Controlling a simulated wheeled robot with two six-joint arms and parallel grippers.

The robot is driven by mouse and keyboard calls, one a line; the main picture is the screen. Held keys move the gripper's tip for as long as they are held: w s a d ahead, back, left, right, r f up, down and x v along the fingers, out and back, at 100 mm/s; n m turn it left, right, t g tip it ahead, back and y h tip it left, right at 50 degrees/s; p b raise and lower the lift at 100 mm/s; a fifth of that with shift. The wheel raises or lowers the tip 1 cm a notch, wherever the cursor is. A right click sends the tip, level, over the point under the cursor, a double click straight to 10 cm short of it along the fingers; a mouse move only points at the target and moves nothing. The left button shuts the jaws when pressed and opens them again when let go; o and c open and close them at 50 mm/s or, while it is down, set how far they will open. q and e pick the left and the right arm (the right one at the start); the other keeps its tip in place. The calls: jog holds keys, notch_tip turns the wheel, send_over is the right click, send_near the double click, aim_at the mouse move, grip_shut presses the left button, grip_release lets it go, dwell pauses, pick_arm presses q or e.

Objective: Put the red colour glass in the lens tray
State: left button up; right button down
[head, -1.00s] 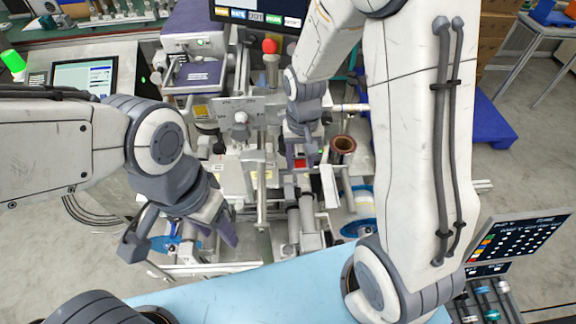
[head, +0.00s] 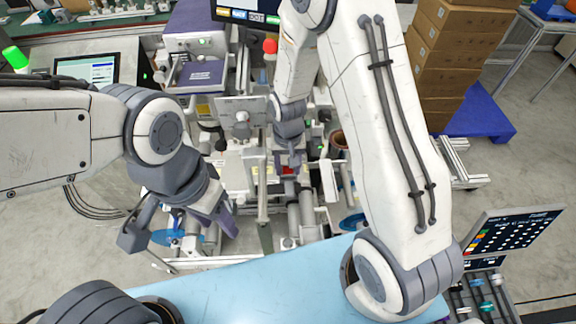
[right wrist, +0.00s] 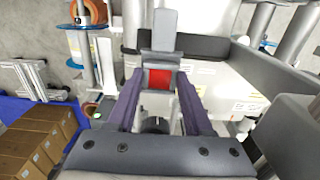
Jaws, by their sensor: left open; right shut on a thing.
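The red colour glass (right wrist: 159,79) shows as a small red square between the fingers of my right gripper (right wrist: 160,92) in the right wrist view. The fingers are closed on it or on its grey holder; I cannot tell which. In the head view the red patch (head: 289,170) is at the tip of my right gripper (head: 288,160), over the middle of the machine. My left gripper (head: 182,228) is open and empty at the machine's front left. I cannot make out the lens tray for certain in either view.
A machine with rollers (head: 308,212) and metal posts crowds the centre. A brown reel core (head: 339,140) is partly hidden behind my right arm. A light blue surface (head: 250,290) in front is mostly clear. Cardboard boxes (head: 455,60) stand at the right.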

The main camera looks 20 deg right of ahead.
aim_at(288, 171)
jog(key=shift+c, duration=1.5)
grip_release()
jog(key=shift+f, duration=0.15)
jog(key=shift+r, duration=0.2)
notch_tip(288, 171, up, 12)
jog(key=b, duration=0.2)
